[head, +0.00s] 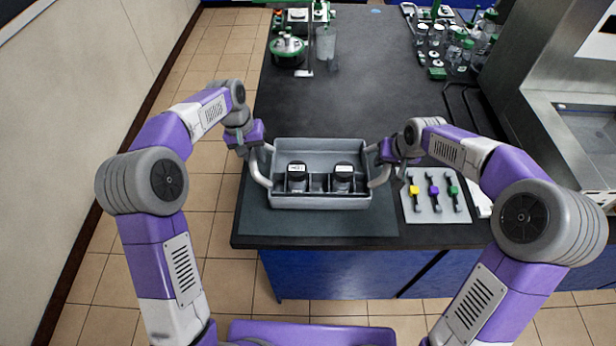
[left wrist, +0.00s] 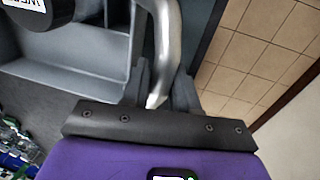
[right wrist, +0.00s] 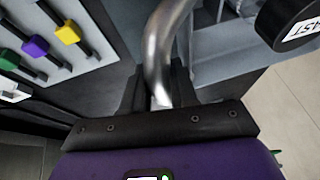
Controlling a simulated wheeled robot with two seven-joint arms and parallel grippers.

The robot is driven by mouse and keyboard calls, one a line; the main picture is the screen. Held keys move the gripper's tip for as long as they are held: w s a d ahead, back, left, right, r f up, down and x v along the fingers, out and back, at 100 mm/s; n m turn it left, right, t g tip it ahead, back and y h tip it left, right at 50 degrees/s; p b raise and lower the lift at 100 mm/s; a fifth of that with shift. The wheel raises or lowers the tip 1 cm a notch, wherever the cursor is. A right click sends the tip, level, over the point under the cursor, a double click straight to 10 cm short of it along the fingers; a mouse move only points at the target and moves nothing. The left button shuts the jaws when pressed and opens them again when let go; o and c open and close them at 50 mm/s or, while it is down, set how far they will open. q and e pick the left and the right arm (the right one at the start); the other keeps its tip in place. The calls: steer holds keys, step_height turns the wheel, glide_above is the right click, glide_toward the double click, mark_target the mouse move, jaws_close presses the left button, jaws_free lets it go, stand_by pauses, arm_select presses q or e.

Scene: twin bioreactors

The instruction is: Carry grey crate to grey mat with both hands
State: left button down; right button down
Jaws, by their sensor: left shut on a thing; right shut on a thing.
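The grey crate (head: 320,202) is at the near end of the dark bench, over the grey mat (head: 330,225). Whether it touches the mat or hangs just above it I cannot tell. Two black-bodied jars with white-labelled lids, a left jar (head: 297,178) and a right jar (head: 343,179), stand upright in its compartments. My left gripper (head: 262,150) is shut on the crate's left handle, a curved metal bar (left wrist: 166,45). My right gripper (head: 376,152) is shut on the crate's right handle (right wrist: 158,60). The crate looks level and hides part of the mat.
A light board (head: 438,208) with yellow, purple and green tools lies right of the mat. Glassware (head: 450,50) and green-topped equipment (head: 288,50) stand at the far end. The bench's middle (head: 345,100) is clear. A sink unit (head: 580,130) adjoins on the right.

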arm_select(q)
steer(key=shift+r, duration=0.1)
arm_select(e)
steer(key=shift+w+a+r, duration=0.1)
steer(key=shift+a, duration=0.2)
arm_select(q)
steer(key=shift+d, duration=0.1)
